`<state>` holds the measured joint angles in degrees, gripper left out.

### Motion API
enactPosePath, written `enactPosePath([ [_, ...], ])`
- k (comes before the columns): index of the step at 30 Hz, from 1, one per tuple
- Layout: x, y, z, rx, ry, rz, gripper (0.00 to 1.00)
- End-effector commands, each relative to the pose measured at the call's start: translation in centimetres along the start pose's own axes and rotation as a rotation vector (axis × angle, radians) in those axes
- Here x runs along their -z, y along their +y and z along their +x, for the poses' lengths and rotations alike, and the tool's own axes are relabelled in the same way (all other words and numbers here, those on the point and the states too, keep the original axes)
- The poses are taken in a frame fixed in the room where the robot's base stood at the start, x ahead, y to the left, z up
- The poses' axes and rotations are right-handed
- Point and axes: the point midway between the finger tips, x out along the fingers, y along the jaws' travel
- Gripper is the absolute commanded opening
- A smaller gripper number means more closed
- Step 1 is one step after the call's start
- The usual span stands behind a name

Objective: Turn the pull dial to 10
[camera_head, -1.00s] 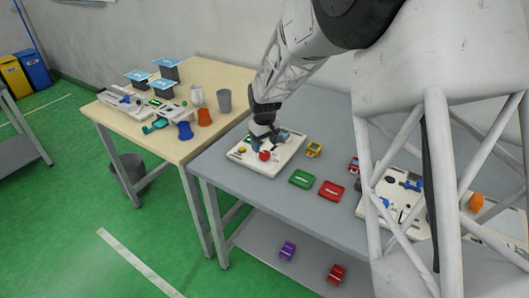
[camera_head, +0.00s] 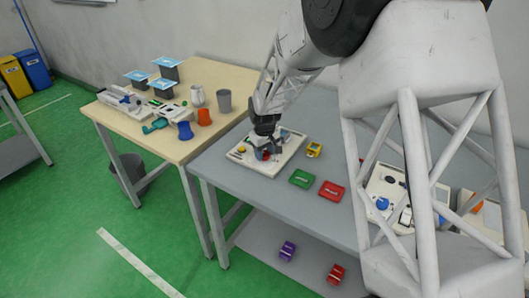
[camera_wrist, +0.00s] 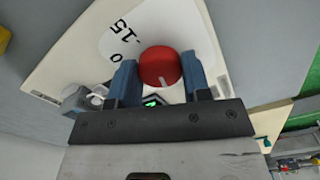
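The pull dial is a round red knob (camera_wrist: 160,66) with a short white mark on its lower edge in the wrist view. It sits on a white dial face (camera_wrist: 182,25), where "15" and "0" can be read. In the head view the knob (camera_head: 263,155) is partly covered by my gripper. My gripper (camera_wrist: 160,62) has its two blue fingers on either side of the knob, left and right. The fingertips look level with its edges. Whether they press on it is unclear. In the head view my gripper (camera_head: 266,150) is low over the board.
The knob's board (camera_head: 288,157) lies on the grey table (camera_head: 255,185). A small lit green display (camera_wrist: 152,102) shows between my fingers.

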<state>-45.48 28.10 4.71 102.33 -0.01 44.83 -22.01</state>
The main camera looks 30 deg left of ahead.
Motion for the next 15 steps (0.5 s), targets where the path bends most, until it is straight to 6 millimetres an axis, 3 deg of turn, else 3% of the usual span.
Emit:
enactPosePath([
  [1,0.00,0.00,-0.01,0.000,0.000,0.000,0.29],
  [3,0.00,0.00,-0.01,0.000,0.000,0.000,0.20],
  [15,-0.01,0.00,-0.03,0.000,0.000,0.057,0.20],
])
